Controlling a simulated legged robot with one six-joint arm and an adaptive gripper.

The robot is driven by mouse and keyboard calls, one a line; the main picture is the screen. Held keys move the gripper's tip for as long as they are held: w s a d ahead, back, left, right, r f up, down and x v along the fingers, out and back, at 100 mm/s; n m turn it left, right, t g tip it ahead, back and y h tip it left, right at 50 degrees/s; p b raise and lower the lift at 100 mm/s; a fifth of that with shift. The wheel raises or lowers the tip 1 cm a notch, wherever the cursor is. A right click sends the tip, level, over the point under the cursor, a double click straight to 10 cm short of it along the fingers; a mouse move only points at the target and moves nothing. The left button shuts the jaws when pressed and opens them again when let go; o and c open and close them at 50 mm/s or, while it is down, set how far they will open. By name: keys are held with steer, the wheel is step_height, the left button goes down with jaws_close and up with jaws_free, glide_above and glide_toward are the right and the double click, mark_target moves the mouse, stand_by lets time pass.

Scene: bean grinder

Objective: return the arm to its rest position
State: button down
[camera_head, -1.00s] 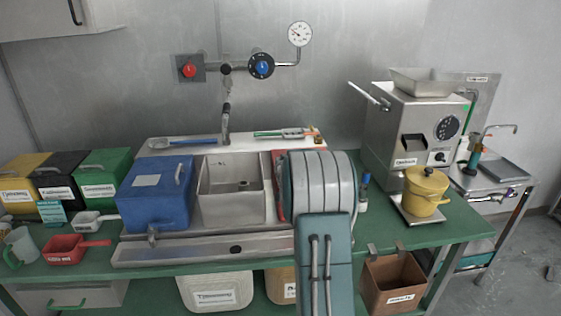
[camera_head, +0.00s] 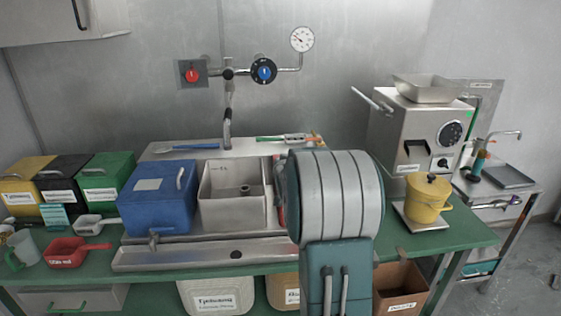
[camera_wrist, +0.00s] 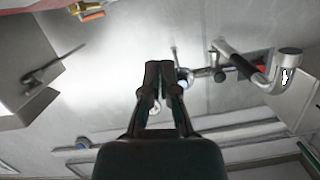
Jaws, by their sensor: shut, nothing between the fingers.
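My arm's teal and silver links (camera_head: 338,200) rise in the lower middle of the head view, in front of the green table and right of the grey sink. My gripper (camera_wrist: 159,68) shows in the wrist view with its dark fingertips together and nothing between them. It points toward the steel wall, with free air around its tips. The gripper itself is not visible in the head view.
The green table (camera_head: 455,240) holds a blue box (camera_head: 158,205), a grey sink (camera_head: 232,208), a steel grinder (camera_head: 400,125) and a yellow pot (camera_head: 427,205). A red valve knob (camera_head: 192,75) and a gauge (camera_head: 302,39) are on the wall. A brown bin (camera_head: 400,285) sits lower right.

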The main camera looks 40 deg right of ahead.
steer(key=v, duration=0.3)
steer(key=shift+s+a+r, duration=0.1)
steer(key=shift+s+a, duration=0.2)
steer(key=s+a+r+n+g+y, duration=0.2)
steer(key=s+a, duration=0.3)
steer(key=a, duration=0.7)
steer(key=s+a+r+n+g+y, duration=0.1)
steer(key=s+a+r+n+y, duration=0.3)
steer(key=a, duration=0.7)
steer(key=s+a+f+n+g+y, duration=0.1)
steer(key=s+a+f+g, duration=0.1)
steer(key=s+a, duration=0.4)
steer(key=s+a+f+n+g, duration=0.1)
steer(key=s+a+f, duration=0.3)
steer(key=s, duration=0.9)
steer(key=a+g, duration=0.1)
steer(key=a, duration=0.1)
steer(key=shift+s+a+y, duration=0.25)
steer(key=shift+a+y, duration=0.05)
steer(key=shift+y, duration=0.1)
steer(key=shift+d+f, duration=0.1)
steer(key=shift+d, duration=0.05)
